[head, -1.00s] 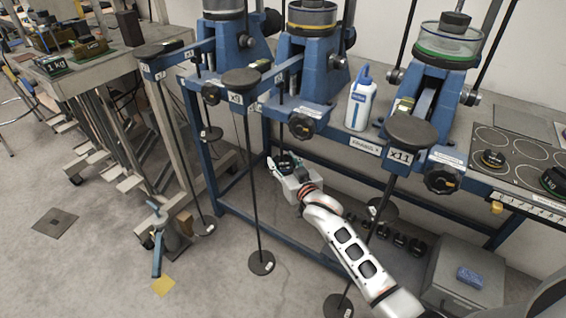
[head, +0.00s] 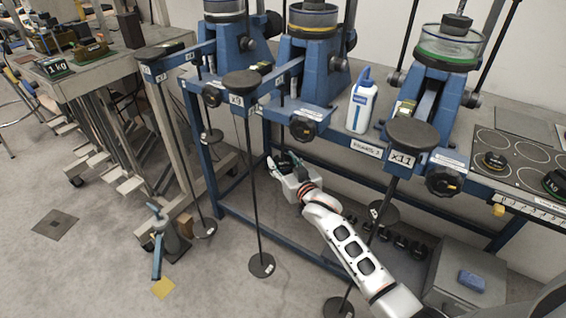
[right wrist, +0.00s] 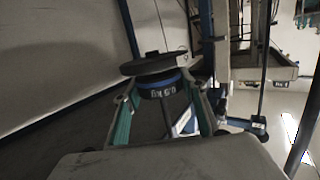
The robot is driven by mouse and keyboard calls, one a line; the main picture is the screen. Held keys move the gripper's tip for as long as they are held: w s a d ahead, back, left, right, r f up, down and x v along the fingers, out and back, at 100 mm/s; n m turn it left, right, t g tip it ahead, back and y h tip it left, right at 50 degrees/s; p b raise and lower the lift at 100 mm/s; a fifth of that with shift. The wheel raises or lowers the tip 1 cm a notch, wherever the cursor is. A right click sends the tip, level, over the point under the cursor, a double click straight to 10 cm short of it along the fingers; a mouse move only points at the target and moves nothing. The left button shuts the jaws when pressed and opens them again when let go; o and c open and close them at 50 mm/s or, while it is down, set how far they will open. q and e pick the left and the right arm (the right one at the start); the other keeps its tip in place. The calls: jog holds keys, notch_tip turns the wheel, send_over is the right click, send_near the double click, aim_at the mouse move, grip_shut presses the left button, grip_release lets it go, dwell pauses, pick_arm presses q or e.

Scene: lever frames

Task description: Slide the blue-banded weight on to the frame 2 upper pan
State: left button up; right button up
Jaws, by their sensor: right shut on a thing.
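My right gripper (head: 279,161) reaches in beneath the middle lever frame, low behind its front beam. It is shut on the blue-banded weight, a dark round weight with a blue band and a pale printed label, which shows between the teal fingers in the right wrist view (right wrist: 160,86). A wider dark disc (right wrist: 150,64) with a thin rod rising from it appears just above the weight in that view. I cannot tell whether they touch. In the head view the weight is small, dark and partly hidden by the fingers. My left gripper is out of view.
Hanging rods with round pans stand close by: a middle lower pan (head: 261,265), a left upper pan (head: 211,135) and a right upper pan (head: 383,212). The blue bench frame (head: 290,245) runs around the reach. A grey box (head: 465,280) stands at lower right.

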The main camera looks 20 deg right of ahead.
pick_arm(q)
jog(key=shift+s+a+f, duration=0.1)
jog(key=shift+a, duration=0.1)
pick_arm(e)
jog(key=shift+w+r, duration=0.2)
jog(key=shift+w, duration=0.05)
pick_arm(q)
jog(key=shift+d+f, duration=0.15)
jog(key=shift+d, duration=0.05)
pick_arm(e)
jog(key=shift+f, duration=0.4)
dwell(0.4)
jog(key=o, duration=1.3)
jog(key=shift+c, duration=0.2)
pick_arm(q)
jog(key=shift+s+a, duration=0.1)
pick_arm(e)
jog(key=shift+o, duration=0.6)
jog(key=shift+f, duration=0.1)
jog(key=shift+s+f, duration=0.1)
jog(key=shift+f, duration=0.05)
